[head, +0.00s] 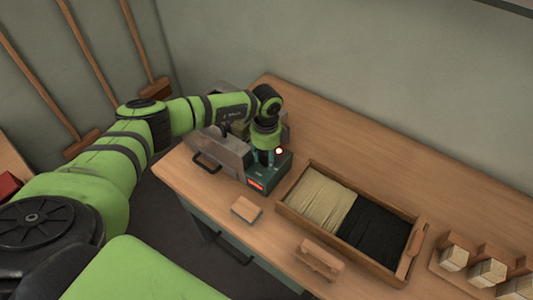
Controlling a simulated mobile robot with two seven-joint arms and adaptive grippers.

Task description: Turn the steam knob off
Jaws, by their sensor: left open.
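A grey metal machine (218,152) stands at the left end of the bench. A dark green control box (281,172) is at its right side, with a lit red display on its front. A small round light (279,151), white with a red rim, shows beside my gripper. My left gripper (269,160) points down over the top of the control box, its jaws open. I cannot make out the steam knob; it may be hidden under or behind the gripper. I cannot tell whether the fingers touch anything. My right gripper is not in view.
A wooden tray (282,205) of pale and black bristle lies right of the machine. A small wooden block (246,209) and a brush block (320,258) lie in front. A rack with bristle bundles (454,258) is at the lower right. The bench (370,150) behind the tray is clear.

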